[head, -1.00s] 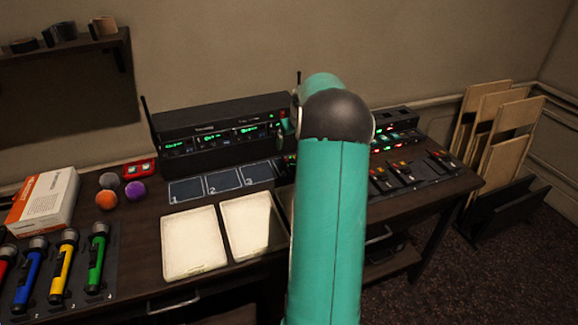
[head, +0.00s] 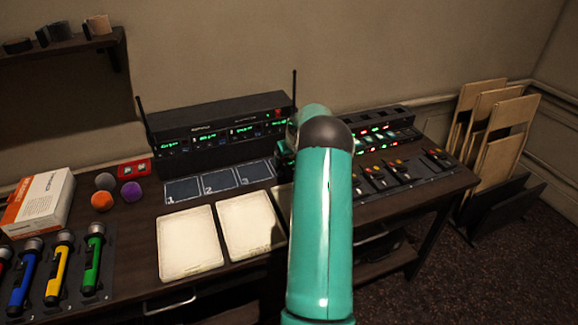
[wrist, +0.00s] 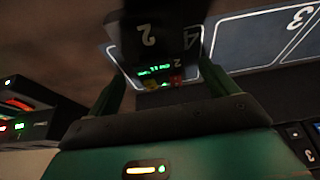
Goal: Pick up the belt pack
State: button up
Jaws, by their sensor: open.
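A dark pack, apparently the belt pack (wrist: 150,45), is in the wrist view. It has a white 2, a lit green display and small yellow and red parts at its near end. My gripper (wrist: 162,75) is open, with one green finger on each side of the pack; I cannot tell whether they touch it. In the head view my teal arm hides the pack and most of the gripper; only a bit of green at the gripper (head: 285,157) shows left of the arm, by the numbered pads.
Numbered blue pads (head: 221,183) lie before a black receiver rack (head: 215,139) with antennas. A console (head: 412,172) is on the right. Balls, a white-orange box (head: 40,203) and coloured microphones (head: 57,268) crowd the left.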

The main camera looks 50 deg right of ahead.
jog(key=shift+x, duration=0.9)
jog(key=c, duration=1.2)
